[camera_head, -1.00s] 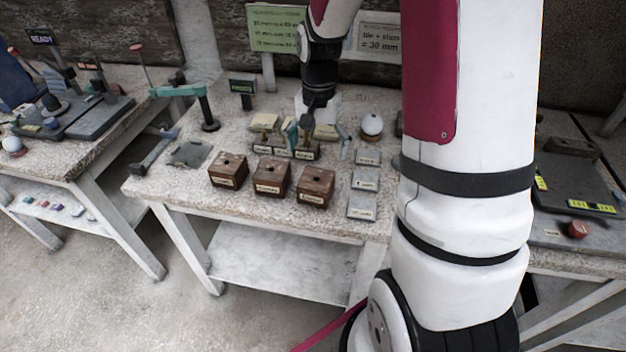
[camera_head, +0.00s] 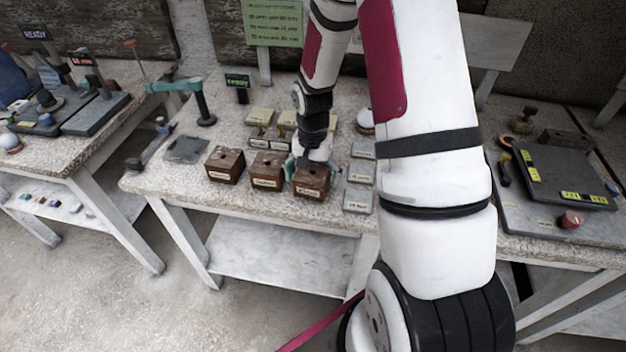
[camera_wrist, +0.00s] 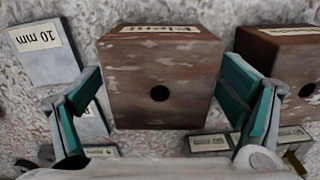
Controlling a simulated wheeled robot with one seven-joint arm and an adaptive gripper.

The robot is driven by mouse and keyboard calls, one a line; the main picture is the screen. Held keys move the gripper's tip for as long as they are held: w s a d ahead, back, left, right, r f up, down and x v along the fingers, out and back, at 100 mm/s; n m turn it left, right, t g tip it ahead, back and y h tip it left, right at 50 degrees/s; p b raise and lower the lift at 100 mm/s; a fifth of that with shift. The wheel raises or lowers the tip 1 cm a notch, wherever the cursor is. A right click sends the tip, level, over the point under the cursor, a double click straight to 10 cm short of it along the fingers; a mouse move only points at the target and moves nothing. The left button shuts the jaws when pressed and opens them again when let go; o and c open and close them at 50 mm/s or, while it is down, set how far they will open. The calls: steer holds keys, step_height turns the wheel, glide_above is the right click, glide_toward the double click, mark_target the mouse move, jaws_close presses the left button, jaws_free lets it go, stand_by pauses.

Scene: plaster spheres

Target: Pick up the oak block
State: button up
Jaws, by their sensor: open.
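Three brown wooden blocks, each with a dark hole in the top and a pale front label, stand in a row near the table's front edge: left (camera_head: 225,168), middle (camera_head: 267,171) and right (camera_head: 310,184). I cannot read which is called oak. My gripper (camera_head: 312,162) is at the right block, partly hiding its top. In the wrist view that block (camera_wrist: 160,75) lies between the two teal finger pads of my open gripper (camera_wrist: 165,95), with gaps at both sides. The middle block (camera_wrist: 285,65) shows beyond the right finger.
Small labelled grey plates (camera_head: 358,201) lie right of the blocks; one reads 10 mm (camera_wrist: 45,50). Small labelled holders (camera_head: 262,130) stand behind, and a white ball (camera_head: 366,118) is partly hidden by my arm. A grey pad (camera_head: 187,149) lies left.

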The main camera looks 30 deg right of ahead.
steer(key=c, duration=1.5)
steer(key=shift+r, duration=0.1)
